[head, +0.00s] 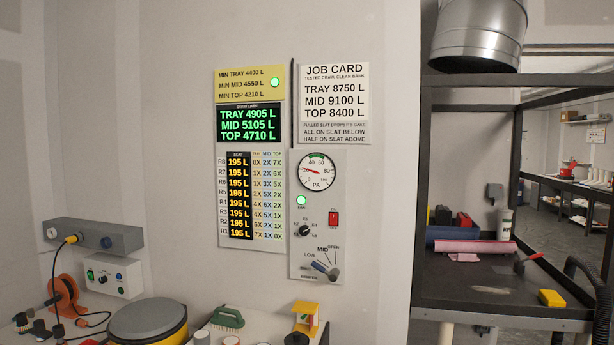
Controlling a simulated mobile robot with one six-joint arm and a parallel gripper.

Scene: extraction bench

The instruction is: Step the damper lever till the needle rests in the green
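The pressure gauge (317,172), marked PA, is a round white dial at the top of a grey wall panel (335,230). Its green band runs along the top of the scale. The thin red needle points left, on the low side of the green band. The damper lever (326,270) is at the bottom of the same panel, with a grey knob and a bluish part. Labels around it include MID and OPEN; which mark it is set at is too small to tell. My gripper is not in view.
The panel also has a lit green lamp (301,201), a black rotary knob (305,230) and a red switch (334,219). Below is a bench with a green brush (227,317) and a yellow stand (306,317). A dark-framed booth (480,309) stands at right.

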